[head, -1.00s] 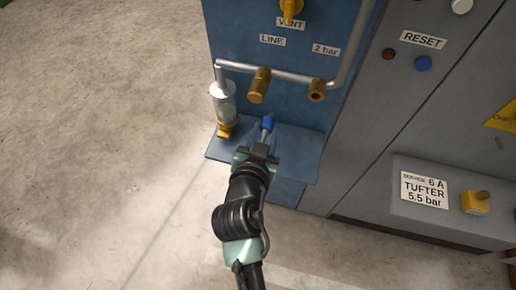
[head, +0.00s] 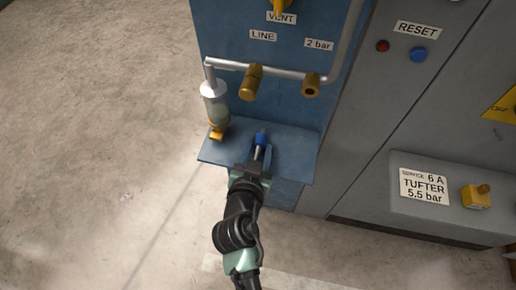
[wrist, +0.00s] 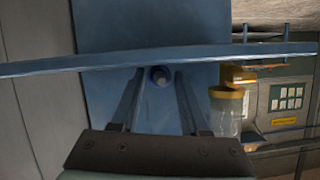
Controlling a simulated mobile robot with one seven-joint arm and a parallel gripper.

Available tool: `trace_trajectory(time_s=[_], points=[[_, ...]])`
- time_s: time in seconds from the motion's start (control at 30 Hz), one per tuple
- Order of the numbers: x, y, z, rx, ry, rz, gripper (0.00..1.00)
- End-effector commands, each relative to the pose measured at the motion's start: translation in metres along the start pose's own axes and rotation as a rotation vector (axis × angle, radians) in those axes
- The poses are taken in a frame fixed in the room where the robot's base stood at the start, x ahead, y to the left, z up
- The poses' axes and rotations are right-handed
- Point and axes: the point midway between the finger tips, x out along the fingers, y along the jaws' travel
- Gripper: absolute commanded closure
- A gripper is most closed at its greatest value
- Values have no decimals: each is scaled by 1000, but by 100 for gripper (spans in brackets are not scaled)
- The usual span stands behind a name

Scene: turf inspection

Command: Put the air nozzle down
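The air nozzle (head: 261,139) has a blue body and a pale metal part. It is over the blue shelf (head: 296,150) at the foot of the blue panel. My gripper (head: 258,157) reaches to it from the near side, with the nozzle at its fingertips. In the wrist view, the nozzle's round end (wrist: 159,76) shows between my two fingers (wrist: 159,90). The fingers stand apart, with narrow gaps on either side of it. I cannot tell whether the nozzle touches the shelf.
A filter with a clear bowl (head: 216,108) and brass drain hangs at the shelf's left. Above the shelf runs a metal pipe (head: 285,74) with two brass fittings. A grey cabinet (head: 360,150) stands close on the right. The floor on the left is open.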

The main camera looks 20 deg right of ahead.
Motion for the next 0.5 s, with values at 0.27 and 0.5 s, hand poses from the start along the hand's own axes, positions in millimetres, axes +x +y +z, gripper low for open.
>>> trace_trajectory(time_s=[0.27,0.5], points=[[0,2,1,0,-3,4,34],[-8,1,-2,-1,-4,4,34]])
